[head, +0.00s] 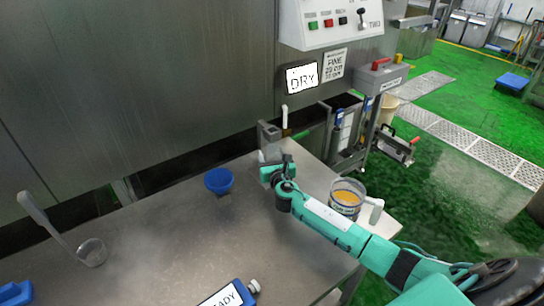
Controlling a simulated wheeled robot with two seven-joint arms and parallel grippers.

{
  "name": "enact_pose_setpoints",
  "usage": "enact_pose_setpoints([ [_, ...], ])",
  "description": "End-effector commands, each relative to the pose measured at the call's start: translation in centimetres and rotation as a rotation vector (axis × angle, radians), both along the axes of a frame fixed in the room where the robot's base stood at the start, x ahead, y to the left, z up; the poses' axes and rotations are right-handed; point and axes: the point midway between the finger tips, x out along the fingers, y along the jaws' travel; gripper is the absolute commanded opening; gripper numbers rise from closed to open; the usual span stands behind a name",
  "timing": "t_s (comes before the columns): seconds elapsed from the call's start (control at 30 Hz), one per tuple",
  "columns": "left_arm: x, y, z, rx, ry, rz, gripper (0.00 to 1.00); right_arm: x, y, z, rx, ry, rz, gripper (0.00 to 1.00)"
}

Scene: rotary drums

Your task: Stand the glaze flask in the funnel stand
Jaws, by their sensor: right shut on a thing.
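My right gripper (268,168) is at the back of the steel table, near its right end. It is shut on a small grey and pale object (268,134), mostly hidden by the gripper; I cannot tell for sure that this is the glaze flask. A blue funnel-like cup (219,180) stands upright left of the gripper, apart from it; its base is barely visible. A blue bottle (232,296) with a white cap and a label ending in "ADY" is cut off at the bottom edge. My left gripper is not in view.
A clear container with orange contents (347,198) stands on the table's right end, close beside my right arm. A metal ladle (91,252) lies at the left, and a blue object (15,293) is at the lower left corner. The table's middle (165,240) is clear.

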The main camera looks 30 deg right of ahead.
Motion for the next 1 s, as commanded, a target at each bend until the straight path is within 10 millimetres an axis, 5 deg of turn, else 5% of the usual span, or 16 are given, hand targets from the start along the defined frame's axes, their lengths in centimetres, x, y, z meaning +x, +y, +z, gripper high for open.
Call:
enact_pose_setpoints([
  [0.4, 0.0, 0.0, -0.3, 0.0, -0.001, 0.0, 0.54, -0.1, 0.0, -0.8, 0.0, -0.001, 0.0, 0.33],
  [0.43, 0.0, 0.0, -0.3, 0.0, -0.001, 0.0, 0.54, -0.1, 0.0, -0.8, 0.0, 0.0, 0.0, 0.6],
  [0.53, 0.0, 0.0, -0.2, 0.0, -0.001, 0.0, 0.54, -0.1, 0.0, -0.7, 0.0, 0.0, 0.0, 0.8],
  [1.0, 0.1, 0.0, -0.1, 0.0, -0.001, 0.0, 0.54, -1.1, 0.2, -0.5, 0.001, 0.0, 0.001, 0.8],
])
